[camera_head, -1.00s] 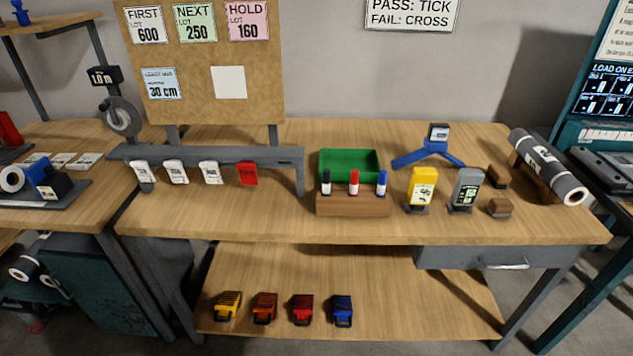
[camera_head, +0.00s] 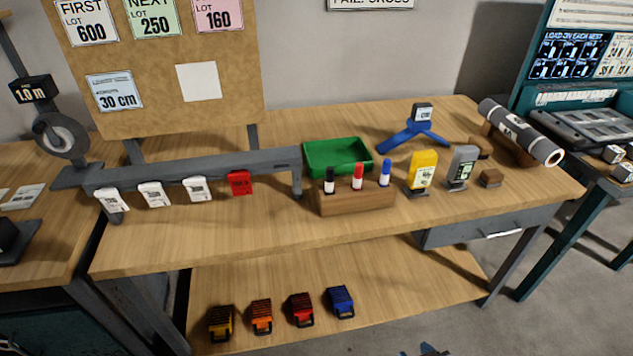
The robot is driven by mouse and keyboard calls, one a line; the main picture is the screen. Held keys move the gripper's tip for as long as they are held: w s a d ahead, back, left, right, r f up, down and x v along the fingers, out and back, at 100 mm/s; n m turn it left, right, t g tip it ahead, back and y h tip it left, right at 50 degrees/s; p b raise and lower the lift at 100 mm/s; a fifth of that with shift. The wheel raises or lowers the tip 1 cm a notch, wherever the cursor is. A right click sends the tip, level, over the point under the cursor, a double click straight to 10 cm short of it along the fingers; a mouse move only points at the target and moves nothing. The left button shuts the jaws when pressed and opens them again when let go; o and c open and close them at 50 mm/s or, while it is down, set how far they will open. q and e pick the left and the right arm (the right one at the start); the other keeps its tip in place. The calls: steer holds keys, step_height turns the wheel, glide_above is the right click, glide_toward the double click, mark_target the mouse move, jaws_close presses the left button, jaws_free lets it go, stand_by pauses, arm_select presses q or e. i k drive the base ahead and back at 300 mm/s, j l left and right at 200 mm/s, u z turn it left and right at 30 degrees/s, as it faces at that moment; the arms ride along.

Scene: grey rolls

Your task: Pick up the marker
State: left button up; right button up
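Three markers stand upright in a wooden block (camera_head: 352,202) on the workbench, in front of the green tray. The black-capped marker (camera_head: 329,182) is on the left, the red one (camera_head: 358,177) in the middle and the blue one (camera_head: 385,174) on the right. Their lower ends are hidden in the block.
Behind the block is a green tray (camera_head: 309,171). A grey rail (camera_head: 200,169) with hanging tags is at left. The bench front is clear.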

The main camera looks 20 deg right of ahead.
mark_target(330, 169)
steer(key=i+j, duration=0.1)
steer(key=j, duration=0.25)
steer(key=i+j+z, duration=0.15)
steer(key=j, duration=0.15)
steer(key=i+j, duration=0.1)
steer(key=j, duration=0.25)
steer(key=i+j+z, duration=0.15)
steer(key=j, duration=0.2)
steer(key=k+l, duration=0.05)
